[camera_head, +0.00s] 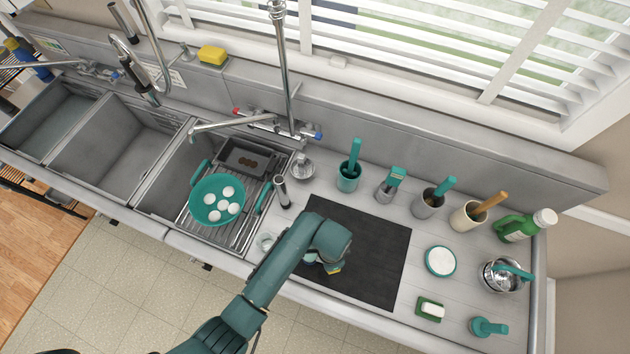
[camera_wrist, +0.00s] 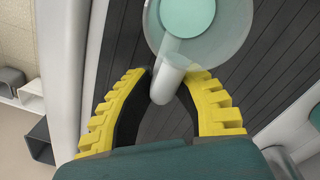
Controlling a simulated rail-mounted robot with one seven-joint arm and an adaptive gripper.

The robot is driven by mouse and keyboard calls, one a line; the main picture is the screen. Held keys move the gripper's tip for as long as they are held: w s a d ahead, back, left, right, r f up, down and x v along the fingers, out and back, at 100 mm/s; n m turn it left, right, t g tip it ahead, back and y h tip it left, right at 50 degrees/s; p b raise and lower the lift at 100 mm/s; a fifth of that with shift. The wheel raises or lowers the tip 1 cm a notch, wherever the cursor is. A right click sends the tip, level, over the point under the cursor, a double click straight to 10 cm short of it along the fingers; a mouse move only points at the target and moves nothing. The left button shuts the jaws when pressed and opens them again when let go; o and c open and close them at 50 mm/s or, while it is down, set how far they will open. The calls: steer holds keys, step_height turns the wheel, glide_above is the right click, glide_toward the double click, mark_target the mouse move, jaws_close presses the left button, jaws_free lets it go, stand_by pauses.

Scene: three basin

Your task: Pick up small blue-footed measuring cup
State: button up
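The small blue-footed measuring cup (camera_wrist: 187,14) is at the top of the wrist view. It is a clear round cup with a pale teal disc at its middle, and its whitish handle (camera_wrist: 170,75) points towards my gripper (camera_wrist: 170,82). My yellow fingers with black pads close in on both sides of the handle and appear to touch it. In the head view my gripper (camera_head: 332,267) is low over the dark mat, mostly covered by my arm, and the held cup cannot be made out there.
The dark mat (camera_head: 375,250) lies under my gripper. A small clear vessel (camera_head: 266,242) stands left of my arm. A teal colander (camera_head: 217,199) is in the sink. Utensil holders line the back. A white-filled bowl (camera_head: 440,261), sponge (camera_head: 430,310) and pot (camera_head: 500,277) stand right.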

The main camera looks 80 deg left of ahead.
steer(key=shift+r, duration=0.1)
jaws_close()
steer(key=shift+r, duration=4.9)
